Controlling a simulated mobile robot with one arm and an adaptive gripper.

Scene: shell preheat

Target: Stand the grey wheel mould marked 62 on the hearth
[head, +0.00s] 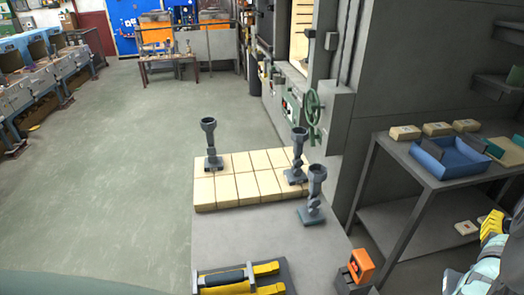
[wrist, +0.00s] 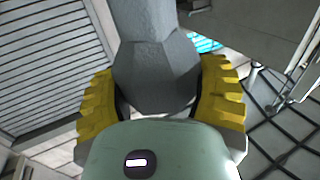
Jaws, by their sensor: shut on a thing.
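The hearth (head: 230,188) is a low slab of cream tiles in the middle of the head view. One grey mould (head: 209,143) stands upright near its left back part, and a second grey mould (head: 297,157) stands upright near its right end. A third grey mould (head: 314,196) stands on the grey surface just in front of the hearth's right end. My gripper (head: 491,228) is at the far right of the head view, away from the hearth. In the wrist view its yellow fingers are shut on a grey faceted piece (wrist: 155,75), partly out of frame. No number is readable.
A side bench (head: 440,175) at right holds a blue tray (head: 450,157) and several pale blocks. An orange object (head: 358,267) and a black-and-yellow item (head: 240,280) lie at the front. A green handwheel (head: 313,105) is behind the hearth. The hearth's middle is clear.

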